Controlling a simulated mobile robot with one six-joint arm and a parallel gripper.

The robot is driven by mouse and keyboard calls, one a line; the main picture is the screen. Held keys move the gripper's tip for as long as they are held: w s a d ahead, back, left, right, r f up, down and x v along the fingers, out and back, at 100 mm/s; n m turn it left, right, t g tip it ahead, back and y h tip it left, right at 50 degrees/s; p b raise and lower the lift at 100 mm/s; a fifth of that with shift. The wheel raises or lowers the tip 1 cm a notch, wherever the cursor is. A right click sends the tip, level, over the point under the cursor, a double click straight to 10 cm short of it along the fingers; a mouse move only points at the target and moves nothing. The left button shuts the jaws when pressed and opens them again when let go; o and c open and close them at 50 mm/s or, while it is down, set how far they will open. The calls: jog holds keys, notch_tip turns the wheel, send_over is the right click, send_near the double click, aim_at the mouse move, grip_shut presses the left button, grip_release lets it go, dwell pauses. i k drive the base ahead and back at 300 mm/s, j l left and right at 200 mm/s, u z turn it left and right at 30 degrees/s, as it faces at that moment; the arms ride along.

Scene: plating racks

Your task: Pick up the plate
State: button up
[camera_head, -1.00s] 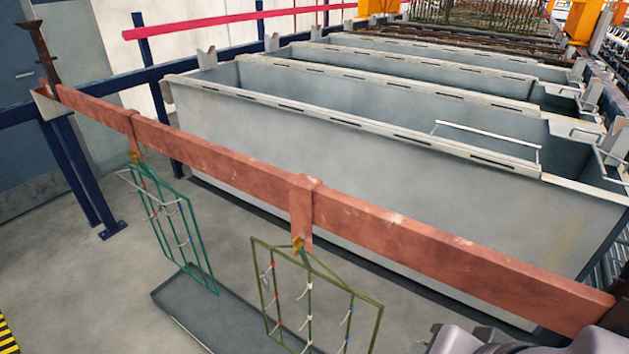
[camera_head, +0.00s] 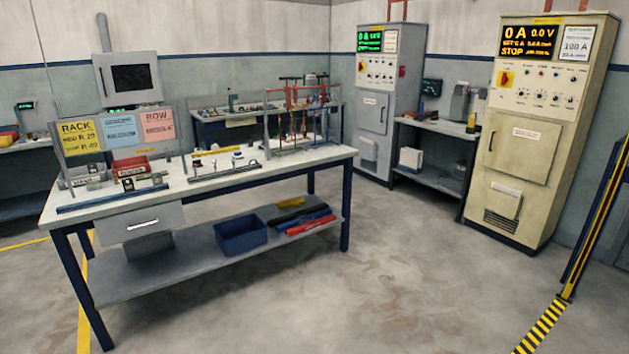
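I cannot make out a plate for certain in this view. A workbench (camera_head: 300,160) stands at the left middle with small parts and fixtures on its top, too small to tell apart. A red bin (camera_head: 131,167) sits near its left end, by yellow, blue and pink cards. A small rack frame (camera_head: 297,118) with reddish upright pieces stands at its right end. My gripper is not in view.
A blue bin (camera_head: 241,235) sits on the bench's lower shelf. A grey cabinet (camera_head: 384,100) and a cream cabinet (camera_head: 530,130) with lit displays stand behind and right. A yellow-black floor strip (camera_head: 541,327) lies at right. The front floor is clear.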

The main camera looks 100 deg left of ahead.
aim_at(128, 187)
jog(key=u, duration=4.45)
jog(key=i, duration=1.6)
jog(key=i+z, duration=0.1)
jog(key=i, duration=1.5)
jog(key=i+j, duration=0.2)
jog(key=i, duration=1.4)
